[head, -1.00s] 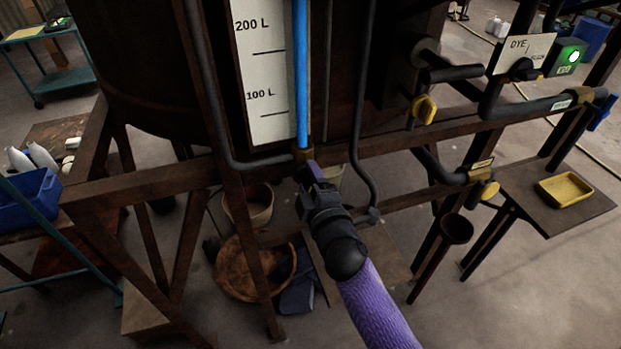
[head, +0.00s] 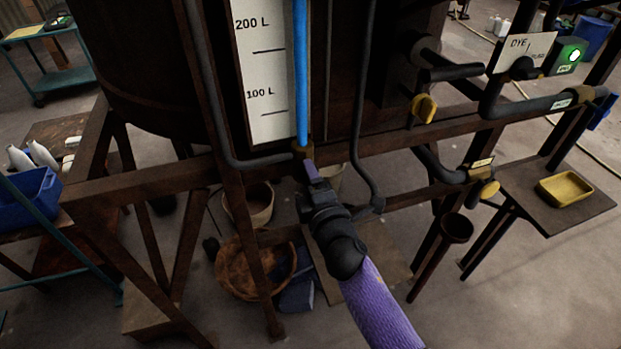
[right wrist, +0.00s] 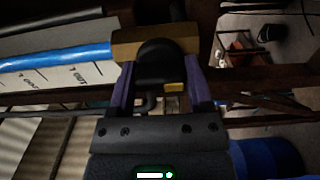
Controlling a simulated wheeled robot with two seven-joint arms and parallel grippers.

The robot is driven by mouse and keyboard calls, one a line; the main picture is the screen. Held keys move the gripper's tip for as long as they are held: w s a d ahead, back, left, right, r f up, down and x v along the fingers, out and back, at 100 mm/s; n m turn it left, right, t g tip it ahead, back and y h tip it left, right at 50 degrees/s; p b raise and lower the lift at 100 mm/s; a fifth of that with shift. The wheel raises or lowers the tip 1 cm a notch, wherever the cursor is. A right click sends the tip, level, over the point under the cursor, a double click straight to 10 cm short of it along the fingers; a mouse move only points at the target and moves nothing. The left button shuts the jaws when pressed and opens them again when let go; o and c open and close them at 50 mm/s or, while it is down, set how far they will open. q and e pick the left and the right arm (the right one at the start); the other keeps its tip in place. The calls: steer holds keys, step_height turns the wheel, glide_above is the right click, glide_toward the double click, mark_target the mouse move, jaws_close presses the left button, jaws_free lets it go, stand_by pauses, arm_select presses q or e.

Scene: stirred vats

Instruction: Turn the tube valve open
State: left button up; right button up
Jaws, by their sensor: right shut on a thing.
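The tube valve is a brass fitting (head: 303,152) at the foot of the blue sight tube (head: 301,75) beside the white litre scale. In the right wrist view its brass body (right wrist: 128,46) lies across the top, with a black handle (right wrist: 160,64) sticking out toward me. The blue tube (right wrist: 60,57) runs into the body from the left. My right gripper (right wrist: 159,82) has its purple fingers on either side of the black handle, closed on it. In the head view the right gripper (head: 311,168) reaches up to the valve from below and mostly hides the handle. My left gripper is not in view.
A rusty frame beam (head: 150,180) runs just behind the valve, and a dark hose (head: 360,130) hangs to its right. Pipes with yellow-handled valves (head: 424,107) and a DYE sign (head: 522,52) are at right. A basket (head: 238,270) and bucket (head: 250,203) stand below.

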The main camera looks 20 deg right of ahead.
steer(key=o, duration=1.3)
steer(key=shift+s, duration=0.1)
steer(key=s, duration=0.9)
steer(key=shift+s+d, duration=0.15)
steer(key=shift+s, duration=0.25)
